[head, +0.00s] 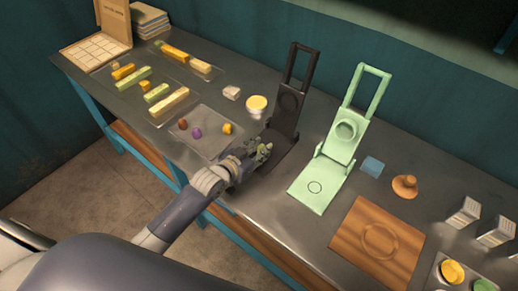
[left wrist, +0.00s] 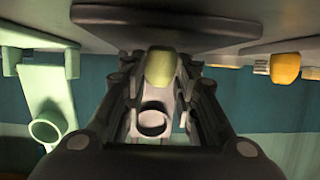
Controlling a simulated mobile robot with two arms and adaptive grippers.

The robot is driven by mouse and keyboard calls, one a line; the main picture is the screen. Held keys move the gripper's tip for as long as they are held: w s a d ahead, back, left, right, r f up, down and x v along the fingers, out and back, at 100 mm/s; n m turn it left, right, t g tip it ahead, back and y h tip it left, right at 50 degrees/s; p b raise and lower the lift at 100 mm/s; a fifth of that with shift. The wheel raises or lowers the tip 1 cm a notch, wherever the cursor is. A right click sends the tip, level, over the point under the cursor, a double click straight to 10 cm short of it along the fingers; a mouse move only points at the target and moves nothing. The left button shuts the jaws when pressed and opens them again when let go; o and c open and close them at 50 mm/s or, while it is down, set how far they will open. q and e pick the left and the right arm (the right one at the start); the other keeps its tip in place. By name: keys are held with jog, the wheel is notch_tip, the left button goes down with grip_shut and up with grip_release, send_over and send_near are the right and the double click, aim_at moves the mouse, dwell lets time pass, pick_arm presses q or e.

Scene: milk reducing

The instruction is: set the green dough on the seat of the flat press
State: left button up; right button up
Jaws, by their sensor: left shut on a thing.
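The black press (head: 278,148) stands open at mid-table, its lid (head: 289,98) and handle tilted up and back. The pale green press (head: 318,190) stands open to its right, with a round ring on its lid; I cannot tell for certain which press is called flat. My left gripper (head: 262,151) is at the front left of the black press's base, shut on the green dough. The dough (left wrist: 160,68) shows between the fingers in the left wrist view, close to a dark plate edge (left wrist: 160,14); contact with it is unclear. My right gripper is out of view.
A tray (head: 203,143) with brown, purple and yellow dough pieces lies left of my gripper. A yellow-topped jar (head: 257,103) stands behind it. A wooden board (head: 378,243), blue block (head: 372,167) and orange stamp (head: 405,186) lie to the right.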

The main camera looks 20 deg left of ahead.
pick_arm(q)
jog(key=shift+f, duration=0.15)
jog(key=o, duration=1)
jog(key=shift+c, duration=0.2)
jog(key=shift+s+a, duration=0.1)
jog(key=shift+s, duration=0.2)
jog(key=v, duration=1.1)
jog(key=shift+s+r, duration=0.15)
jog(key=shift+r, duration=0.15)
